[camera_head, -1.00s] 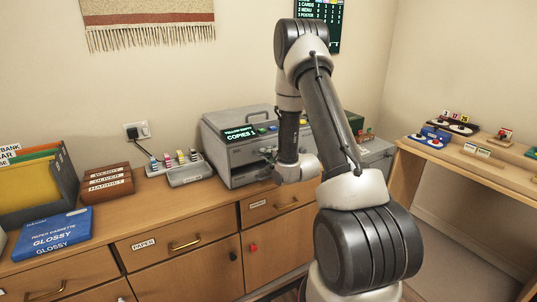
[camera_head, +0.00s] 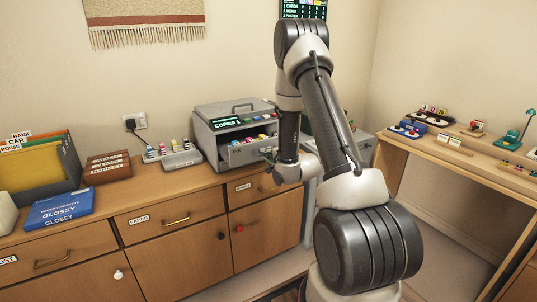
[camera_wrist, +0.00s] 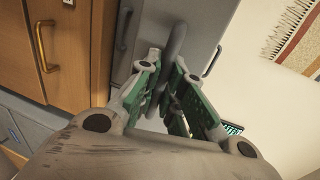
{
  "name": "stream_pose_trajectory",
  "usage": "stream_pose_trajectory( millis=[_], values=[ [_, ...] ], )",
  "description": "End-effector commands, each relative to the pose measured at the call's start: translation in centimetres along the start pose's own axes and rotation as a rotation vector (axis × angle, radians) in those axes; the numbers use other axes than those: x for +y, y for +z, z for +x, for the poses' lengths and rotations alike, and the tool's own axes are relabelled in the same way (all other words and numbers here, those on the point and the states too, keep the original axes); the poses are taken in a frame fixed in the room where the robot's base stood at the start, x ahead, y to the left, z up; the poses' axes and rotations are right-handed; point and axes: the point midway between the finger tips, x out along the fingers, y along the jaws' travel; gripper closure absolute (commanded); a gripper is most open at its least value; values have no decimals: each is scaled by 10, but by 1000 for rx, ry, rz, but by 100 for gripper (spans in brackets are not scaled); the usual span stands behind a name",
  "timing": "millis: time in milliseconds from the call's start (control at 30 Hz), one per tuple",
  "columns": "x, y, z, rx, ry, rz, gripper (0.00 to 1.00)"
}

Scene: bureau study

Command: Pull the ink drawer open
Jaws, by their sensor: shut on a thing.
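The grey copier (camera_head: 212,140) stands on the wooden cabinet top in the head view. Its ink drawer (camera_head: 245,155) is pulled out at the front, with several small coloured pieces showing inside. My gripper (camera_head: 268,157) is at the right part of the drawer front, partly hidden by my wrist. In the wrist view, the green-padded fingers of my gripper (camera_wrist: 163,98) are closed around a grey bar handle (camera_wrist: 174,48) in front of a grey panel. How far the drawer is out is hard to tell.
A tray of small bottles (camera_head: 178,158) stands left of the copier. A wooden desk (camera_head: 430,150) with small items is at the right. The floor between cabinet and desk looks clear.

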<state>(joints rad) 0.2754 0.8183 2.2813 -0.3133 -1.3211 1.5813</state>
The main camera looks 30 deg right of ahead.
Motion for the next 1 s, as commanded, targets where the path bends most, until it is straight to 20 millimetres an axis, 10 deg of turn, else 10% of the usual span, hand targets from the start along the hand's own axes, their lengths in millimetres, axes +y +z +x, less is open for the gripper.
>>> stream_pose_trajectory(
  millis=[133, 467, 1000],
  values=[
    [1, -1, 0, 2, 2, 1, 81],
    [0, 0, -2, 1, 1, 0, 81],
    [1, -1, -74, 2, 2, 1, 81]
  ],
)
